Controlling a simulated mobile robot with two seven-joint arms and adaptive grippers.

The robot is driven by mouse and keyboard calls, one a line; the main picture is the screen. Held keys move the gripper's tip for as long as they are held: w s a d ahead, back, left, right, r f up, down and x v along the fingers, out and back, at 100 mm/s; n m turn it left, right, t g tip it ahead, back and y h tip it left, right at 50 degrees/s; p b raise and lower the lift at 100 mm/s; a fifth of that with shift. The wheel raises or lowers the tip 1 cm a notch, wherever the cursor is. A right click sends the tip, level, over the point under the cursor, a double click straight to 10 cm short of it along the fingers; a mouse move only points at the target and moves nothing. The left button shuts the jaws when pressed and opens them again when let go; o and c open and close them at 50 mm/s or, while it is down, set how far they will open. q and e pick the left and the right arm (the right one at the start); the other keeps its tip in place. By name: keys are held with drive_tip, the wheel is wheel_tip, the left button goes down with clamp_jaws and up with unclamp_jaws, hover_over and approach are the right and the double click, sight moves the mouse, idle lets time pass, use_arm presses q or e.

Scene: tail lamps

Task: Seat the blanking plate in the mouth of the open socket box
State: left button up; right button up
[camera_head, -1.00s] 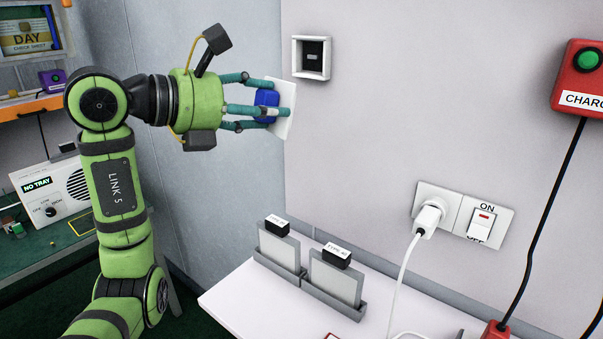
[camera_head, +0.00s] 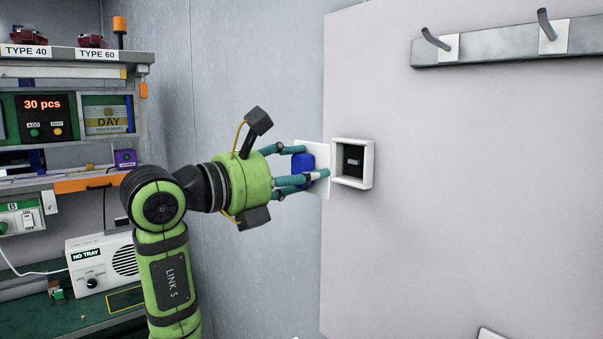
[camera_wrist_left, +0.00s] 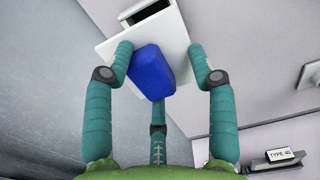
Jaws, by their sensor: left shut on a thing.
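The blanking plate is a white square plate with a blue block on its back. In the head view the plate (camera_head: 325,188) stands upright, just left of the open socket box. My left gripper (camera_head: 308,172) is shut on the blue block (camera_head: 302,163). The socket box (camera_head: 368,164) is a white square frame on the wall with a dark inside. In the left wrist view the plate (camera_wrist_left: 180,30) is tilted, and part of the socket box (camera_wrist_left: 148,12) shows beyond its top edge. The plate is outside the mouth; I cannot tell whether they touch. My right gripper is not in view.
A grey rail with hooks (camera_head: 500,45) is on the wall at the upper right. A bench with shelves and a NO TRAY box (camera_head: 102,262) stands at the left. The wall around the socket box is bare.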

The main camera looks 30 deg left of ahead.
sight(321, 168)
use_arm(q)
drive_tip(key=shift+w+d, duration=0.1)
drive_tip(key=shift+w, duration=0.4)
drive_tip(key=p+x, duration=0.1)
drive_tip(key=x, duration=0.2)
drive_tip(key=shift+w+d, duration=0.15)
drive_tip(key=shift+w, duration=0.15)
drive_tip(key=shift+w+d+f, duration=0.1)
drive_tip(key=shift+w+d, duration=0.1)
drive_tip(key=shift+w, duration=0.35)
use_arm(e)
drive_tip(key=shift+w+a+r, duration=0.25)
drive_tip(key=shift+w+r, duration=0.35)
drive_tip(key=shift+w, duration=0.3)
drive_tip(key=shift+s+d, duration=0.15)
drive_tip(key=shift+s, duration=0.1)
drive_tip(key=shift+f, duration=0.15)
use_arm(q)
drive_tip(key=shift+w, duration=0.1)
drive_tip(key=shift+p+x, duration=0.45)
drive_tip(key=shift+x, duration=0.75)
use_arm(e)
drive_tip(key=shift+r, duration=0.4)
use_arm(q)
drive_tip(key=shift+d, duration=0.1)
